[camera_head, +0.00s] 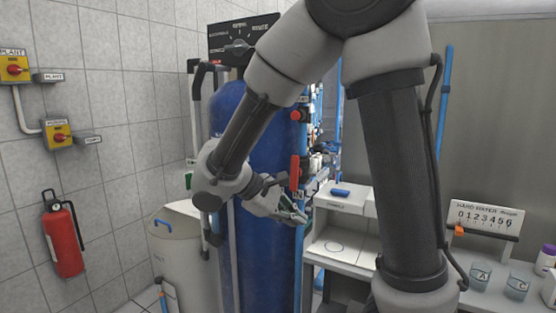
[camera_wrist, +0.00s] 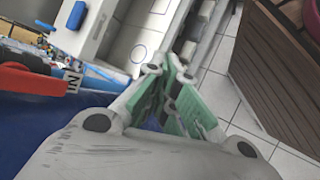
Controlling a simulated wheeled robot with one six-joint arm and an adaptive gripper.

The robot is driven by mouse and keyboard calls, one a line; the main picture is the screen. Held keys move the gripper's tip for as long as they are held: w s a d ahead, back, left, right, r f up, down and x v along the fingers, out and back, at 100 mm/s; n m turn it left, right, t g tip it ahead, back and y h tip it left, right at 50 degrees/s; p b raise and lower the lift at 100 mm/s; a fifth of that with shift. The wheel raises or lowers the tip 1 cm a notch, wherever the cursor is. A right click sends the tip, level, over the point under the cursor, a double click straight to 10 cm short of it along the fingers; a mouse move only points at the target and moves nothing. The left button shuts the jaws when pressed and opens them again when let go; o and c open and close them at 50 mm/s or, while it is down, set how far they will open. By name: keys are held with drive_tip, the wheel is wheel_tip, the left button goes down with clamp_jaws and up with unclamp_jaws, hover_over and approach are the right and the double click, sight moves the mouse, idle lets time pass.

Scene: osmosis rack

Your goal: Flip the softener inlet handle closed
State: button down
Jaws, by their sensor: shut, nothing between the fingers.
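A red lever handle (camera_head: 295,170) stands upright on the pipework at the right edge of the blue tank (camera_head: 262,140). In the wrist view a red handle (camera_wrist: 30,82) lies at the left edge, beside a white tag (camera_wrist: 72,80) reading "IN". My gripper (camera_head: 298,214) is below the red handle in the head view, in front of the tank's right side. In the wrist view its green-padded fingers (camera_wrist: 168,72) are closed together with nothing between them. The handle is to the left of the fingers there and apart from them.
A white bench unit (camera_head: 335,240) with a blue item (camera_head: 340,192) stands right of the tank. A pale container (camera_head: 180,250) stands left of it. Beakers (camera_head: 480,278) and a hard-water scale (camera_head: 487,216) are at the right. A fire extinguisher (camera_head: 63,238) hangs on the left wall.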

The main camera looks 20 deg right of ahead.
drive_tip(key=w+a+r+t+h, duration=0.3)
drive_tip(key=w+a+t+h, duration=0.1)
drive_tip(key=w, duration=0.4)
drive_tip(key=m+t+h, duration=0.3)
approach(294, 174)
drive_tip(key=w+a+r, duration=0.3)
drive_tip(key=a+r, duration=0.1)
drive_tip(key=r, duration=0.1)
drive_tip(key=shift+d+f, duration=0.1)
drive_tip(key=shift+f, duration=0.2)
drive_tip(key=shift+d, duration=0.1)
drive_tip(key=x, duration=1)
drive_tip(key=shift+w, duration=0.1)
